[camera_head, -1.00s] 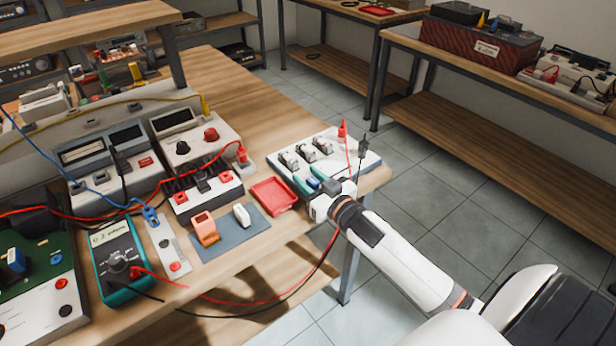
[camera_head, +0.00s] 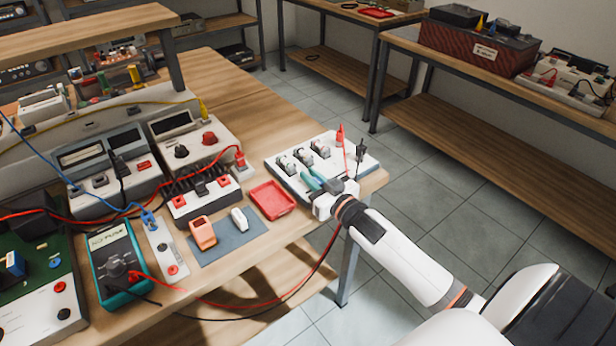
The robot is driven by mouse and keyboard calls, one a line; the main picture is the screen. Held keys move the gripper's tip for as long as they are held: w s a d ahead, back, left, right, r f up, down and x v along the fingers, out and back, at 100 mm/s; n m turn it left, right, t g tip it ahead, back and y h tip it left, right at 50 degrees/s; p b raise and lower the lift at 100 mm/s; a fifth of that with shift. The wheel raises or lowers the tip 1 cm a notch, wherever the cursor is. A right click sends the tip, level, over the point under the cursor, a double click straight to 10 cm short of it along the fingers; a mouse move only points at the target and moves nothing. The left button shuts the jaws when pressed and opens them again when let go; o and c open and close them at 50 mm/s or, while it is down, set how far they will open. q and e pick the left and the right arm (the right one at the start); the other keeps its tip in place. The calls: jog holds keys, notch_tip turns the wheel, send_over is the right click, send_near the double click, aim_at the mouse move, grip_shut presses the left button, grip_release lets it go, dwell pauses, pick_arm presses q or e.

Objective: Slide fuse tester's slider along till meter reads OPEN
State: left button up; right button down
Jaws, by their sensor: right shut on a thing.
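The fuse tester (camera_head: 356,162) is a white board at the right end of the wooden bench, with several fuse holders along its back. My right gripper (camera_head: 318,181), with teal fingers, is at the front of the tester, shut on a small part that I take to be its slider. The fingers mostly hide that part. The meter (camera_head: 119,265) is a teal handheld unit with a dial at the left of the bench. Its small display (camera_head: 103,240) shows text that looks like "NO FUSE", hard to read. My left gripper is not in view.
Red and black probes (camera_head: 340,133) stand on the tester, with leads running past my right arm. A red tray (camera_head: 272,200) and a blue-grey mat (camera_head: 240,236) with orange and white pieces lie left of the gripper. Floor is clear beyond the bench.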

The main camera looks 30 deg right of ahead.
aim_at(311, 162)
jog(key=d, duration=0.3)
jog(key=shift+w+d, duration=0.15)
jog(key=shift+d, duration=0.25)
jog(key=shift+a, duration=0.25)
jog(key=c, duration=1.4)
grip_release()
jog(key=shift+d, duration=0.1)
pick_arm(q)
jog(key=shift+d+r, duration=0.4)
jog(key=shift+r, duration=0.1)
pick_arm(e)
jog(key=shift+o, duration=0.2)
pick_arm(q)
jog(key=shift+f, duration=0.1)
pick_arm(e)
jog(key=s, duration=1.2)
jog(key=shift+d, duration=0.45)
